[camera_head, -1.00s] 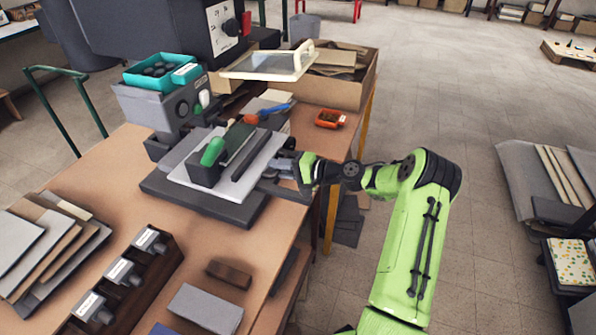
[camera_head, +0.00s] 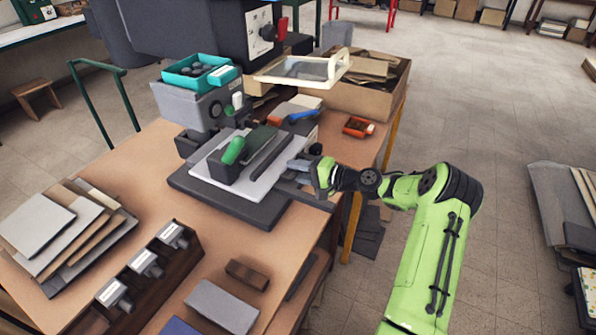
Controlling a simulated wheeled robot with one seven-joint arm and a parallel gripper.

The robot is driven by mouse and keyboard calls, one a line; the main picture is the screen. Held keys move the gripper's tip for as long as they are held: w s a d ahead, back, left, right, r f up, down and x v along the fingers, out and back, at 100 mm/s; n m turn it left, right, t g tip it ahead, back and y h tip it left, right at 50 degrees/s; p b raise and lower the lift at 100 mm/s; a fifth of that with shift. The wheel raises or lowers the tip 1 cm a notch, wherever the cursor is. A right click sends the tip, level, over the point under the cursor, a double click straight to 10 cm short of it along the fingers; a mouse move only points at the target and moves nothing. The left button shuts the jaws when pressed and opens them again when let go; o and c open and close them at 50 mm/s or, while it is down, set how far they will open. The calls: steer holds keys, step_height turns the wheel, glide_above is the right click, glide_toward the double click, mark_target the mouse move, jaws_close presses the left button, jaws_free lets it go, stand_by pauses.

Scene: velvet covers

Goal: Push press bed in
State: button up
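The press bed (camera_head: 215,170) is a pale flat plate lying over a dark base plate (camera_head: 262,216) on the brown table. A dark block with a green knob (camera_head: 233,151) and a dark bar (camera_head: 268,150) sit on it. The grey press body (camera_head: 190,104) stands at the bed's far left end. My gripper (camera_head: 306,168) is low at the bed's right end, at or against its edge. The fingertips are small and dark there, so I cannot tell whether they are open, shut or touching.
A teal tray (camera_head: 198,71) sits on the press. Stacked boards (camera_head: 60,235) and a stamp rack (camera_head: 150,280) lie at front left. Open floor is on the right.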

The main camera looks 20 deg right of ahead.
steer(key=p+v, duration=0.2)
steer(key=v, duration=1.3)
steer(key=shift+s+d+p, duration=0.2)
steer(key=shift+s+p, duration=0.1)
steer(key=shift+p, duration=0.1)
